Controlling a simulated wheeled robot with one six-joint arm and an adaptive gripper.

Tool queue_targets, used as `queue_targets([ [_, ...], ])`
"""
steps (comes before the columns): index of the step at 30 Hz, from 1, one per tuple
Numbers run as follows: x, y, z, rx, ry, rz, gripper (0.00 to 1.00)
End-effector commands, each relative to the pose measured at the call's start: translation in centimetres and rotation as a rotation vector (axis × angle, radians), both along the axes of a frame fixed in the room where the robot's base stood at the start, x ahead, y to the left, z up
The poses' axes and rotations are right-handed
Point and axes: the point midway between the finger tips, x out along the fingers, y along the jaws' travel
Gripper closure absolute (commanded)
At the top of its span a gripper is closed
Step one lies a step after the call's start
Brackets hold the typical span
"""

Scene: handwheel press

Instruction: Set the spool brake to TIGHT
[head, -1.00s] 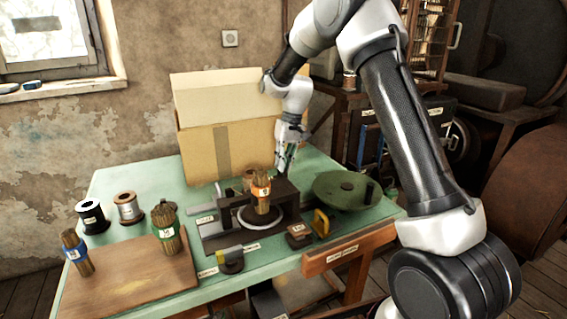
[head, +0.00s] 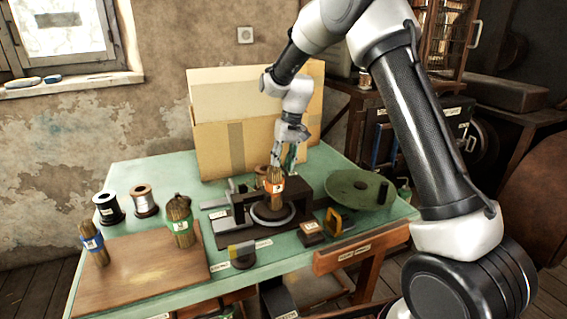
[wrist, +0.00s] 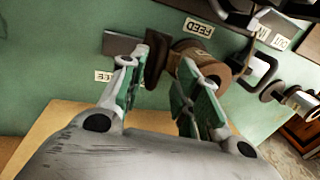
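In the wrist view, a copper-coloured spool (wrist: 207,62) stands beyond the fingertips beside a FEED label (wrist: 198,29). A dark brown upright piece (wrist: 157,62), perhaps the brake lever, shows between the fingertips next to the spool. A small white label (wrist: 104,76), partly readable as FREE, lies left of it. No TIGHT label is readable. My gripper (wrist: 158,70) is open, its green-padded fingers on either side of the dark piece; contact cannot be told. In the head view, my gripper (head: 289,162) points down behind the press (head: 297,188), near the partly hidden spool (head: 262,171).
A cardboard box (head: 215,150) stands behind my gripper. A bristle bundle with an orange band (head: 274,187) stands on the press. A green handwheel (head: 350,188) is at right. Two spools (head: 145,201), more bundles and a wooden board (head: 140,275) are at left.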

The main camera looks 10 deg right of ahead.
Motion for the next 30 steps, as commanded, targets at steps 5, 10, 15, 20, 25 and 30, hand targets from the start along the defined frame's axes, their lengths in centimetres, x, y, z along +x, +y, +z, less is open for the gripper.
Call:
queue_targets([
  [5,0.1,-0.1,0.5,0.000,-0.001,0.000,0.68],
  [10,0.2,-0.7,3.3,0.001,-0.005,0.000,0.68],
  [15,0.4,-1.4,7.1,0.001,-0.003,0.000,0.68],
  [20,0.5,-1.9,10.0,0.000,-0.002,0.000,0.68],
  [25,0.5,-2.2,11.5,0.000,-0.001,0.000,0.68],
  [30,0.4,-2.3,11.8,0.000,0.000,0.000,0.68],
])
